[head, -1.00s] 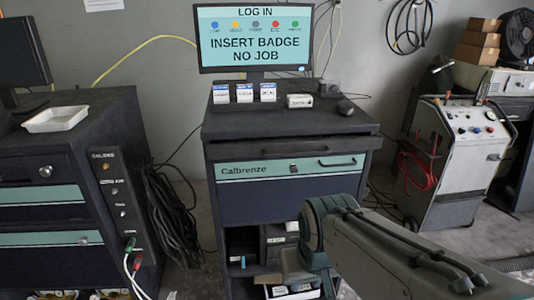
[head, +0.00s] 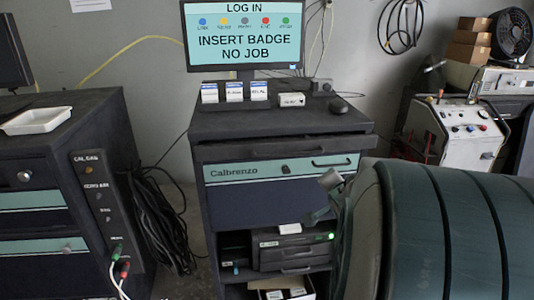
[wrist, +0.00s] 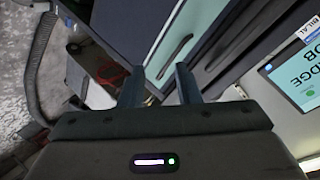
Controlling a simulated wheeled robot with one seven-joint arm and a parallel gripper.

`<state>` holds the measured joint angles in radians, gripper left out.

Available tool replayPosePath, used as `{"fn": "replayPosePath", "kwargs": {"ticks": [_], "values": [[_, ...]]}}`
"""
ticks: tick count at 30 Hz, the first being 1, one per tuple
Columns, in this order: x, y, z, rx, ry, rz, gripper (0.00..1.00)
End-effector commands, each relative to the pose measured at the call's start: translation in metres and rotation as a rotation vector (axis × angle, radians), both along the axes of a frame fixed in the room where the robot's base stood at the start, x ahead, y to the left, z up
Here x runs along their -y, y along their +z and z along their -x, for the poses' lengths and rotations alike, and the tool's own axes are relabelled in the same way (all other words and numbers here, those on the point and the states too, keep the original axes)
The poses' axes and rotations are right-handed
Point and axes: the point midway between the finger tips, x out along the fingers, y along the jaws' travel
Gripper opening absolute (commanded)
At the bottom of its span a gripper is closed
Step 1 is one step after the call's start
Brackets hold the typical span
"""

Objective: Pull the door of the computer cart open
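The computer cart (head: 285,122) stands in the middle of the head view. Its dark front door (head: 255,200) has a teal band lettered "Calbrenzo", a small lock and a dark bar handle (head: 334,163) at the upper right. The door looks closed. In the wrist view the teal band (wrist: 172,30) and the dark handle (wrist: 180,48) appear tilted, just beyond the fingertips. My gripper (wrist: 160,80) is open, with its two fingers apart and nothing seen between them. Contact with the handle cannot be told. In the head view my arm hides the door's lower right.
A monitor (head: 242,36), small boxes and a mouse sit on the cart; a printer (head: 290,252) sits on its open shelf. A dark cabinet (head: 50,170) with cables stands left. A white machine (head: 455,135) with red cables stands right.

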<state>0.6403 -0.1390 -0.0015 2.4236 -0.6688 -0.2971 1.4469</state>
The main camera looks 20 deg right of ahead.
Motion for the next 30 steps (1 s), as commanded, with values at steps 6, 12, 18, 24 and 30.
{"fn": "replayPosePath", "kwargs": {"ticks": [6,12,18,24,30], "values": [[0.05,-0.003,0.004,0.296,-0.053,-0.279,0.3],[0.063,-0.003,0.013,0.428,-0.037,-0.467,0.3],[0.067,-0.004,0.007,0.46,-0.028,-0.522,0.3],[0.074,-0.012,-0.026,0.459,-0.027,-0.521,0.3],[0.084,-0.02,-0.068,0.459,-0.028,-0.521,0.3]]}}
